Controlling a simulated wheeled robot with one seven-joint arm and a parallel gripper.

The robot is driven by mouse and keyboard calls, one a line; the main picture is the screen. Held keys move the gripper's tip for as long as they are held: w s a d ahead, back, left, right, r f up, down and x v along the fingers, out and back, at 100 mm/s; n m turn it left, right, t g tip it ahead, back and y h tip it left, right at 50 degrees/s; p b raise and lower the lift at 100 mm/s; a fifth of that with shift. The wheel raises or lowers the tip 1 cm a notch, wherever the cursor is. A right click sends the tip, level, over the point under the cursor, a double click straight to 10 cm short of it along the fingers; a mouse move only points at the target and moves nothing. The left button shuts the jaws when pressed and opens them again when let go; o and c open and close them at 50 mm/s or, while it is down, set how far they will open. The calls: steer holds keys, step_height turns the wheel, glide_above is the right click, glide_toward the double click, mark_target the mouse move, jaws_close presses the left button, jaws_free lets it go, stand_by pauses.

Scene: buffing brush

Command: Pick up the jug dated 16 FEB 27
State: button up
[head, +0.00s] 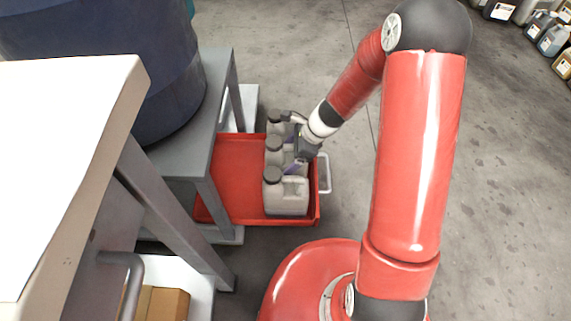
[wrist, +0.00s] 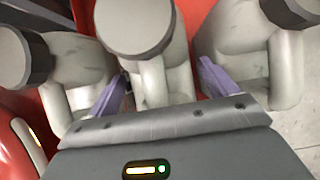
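Three grey jugs with dark grey caps stand in a row in a red tray cart: a near jug (head: 288,198), a middle jug (head: 274,158) and a far jug (head: 274,128). My gripper (head: 293,154) is at the middle jug, reaching in from the right. In the wrist view my gripper (wrist: 163,82) is open, its two purple fingers on either side of the middle jug's handle (wrist: 151,82), with gaps visible. A left jug (wrist: 75,70) and a right jug (wrist: 240,55) flank it, close outside the fingers. No date label is readable, so I cannot tell which jug is dated 16 FEB 27.
The red tray cart (head: 236,180) has bare room left of the jugs and a pale handle (head: 325,172) at right. A grey stand (head: 190,150) bearing a dark blue drum (head: 130,60) is at left. A white-topped bench (head: 60,150) is nearer.

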steer(key=c, duration=1.7)
steer(key=shift+r, duration=0.1)
